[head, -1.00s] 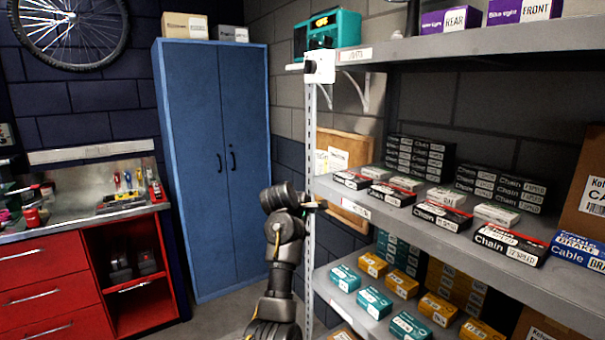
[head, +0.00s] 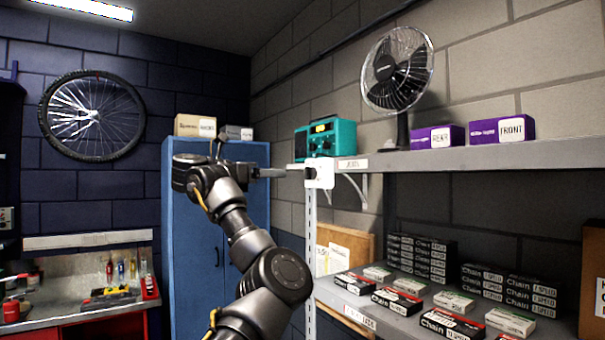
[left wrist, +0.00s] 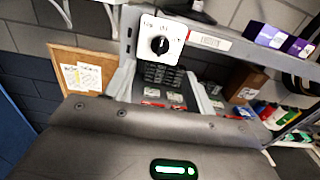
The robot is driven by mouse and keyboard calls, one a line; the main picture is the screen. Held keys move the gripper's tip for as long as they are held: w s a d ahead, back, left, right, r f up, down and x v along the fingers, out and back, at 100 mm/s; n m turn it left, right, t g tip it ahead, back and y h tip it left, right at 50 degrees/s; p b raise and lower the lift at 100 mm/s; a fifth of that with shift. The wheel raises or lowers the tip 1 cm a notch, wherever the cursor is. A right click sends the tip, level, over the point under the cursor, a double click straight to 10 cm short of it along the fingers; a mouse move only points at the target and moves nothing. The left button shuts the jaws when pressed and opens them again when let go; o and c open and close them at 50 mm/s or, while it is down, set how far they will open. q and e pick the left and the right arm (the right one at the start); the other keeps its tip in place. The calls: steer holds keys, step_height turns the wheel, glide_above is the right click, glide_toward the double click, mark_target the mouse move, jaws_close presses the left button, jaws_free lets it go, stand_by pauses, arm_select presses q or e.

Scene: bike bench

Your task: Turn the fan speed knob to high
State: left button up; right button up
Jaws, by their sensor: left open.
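The fan speed knob is a small black dial (left wrist: 160,45) on a white plate (left wrist: 177,32) in the left wrist view. Small markings sit above the dial, too small to read surely. In the head view the plate (head: 325,173) is fixed at the front end of the upper shelf, with the knob (head: 311,174) on its left side. The fan (head: 398,72) stands on that shelf. My left gripper (head: 284,172) is open, at the knob's height just left of it, pointing at it. I cannot tell whether its fingertips touch the knob. My right gripper is not in view.
The upper shelf (head: 450,160) also holds a teal radio (head: 322,138) and purple boxes (head: 437,138). A lower shelf holds several chain boxes (head: 455,323). A blue cabinet (head: 262,152) stands behind my left arm. Open air lies in front of the plate.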

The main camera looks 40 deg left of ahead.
mark_target(309, 174)
arm_select(q)
steer(key=p+x, duration=0.8)
steer(key=x, duration=0.2)
steer(key=shift+w, duration=0.15)
steer(key=shift+d, duration=0.1)
steer(key=shift+c, duration=0.3)
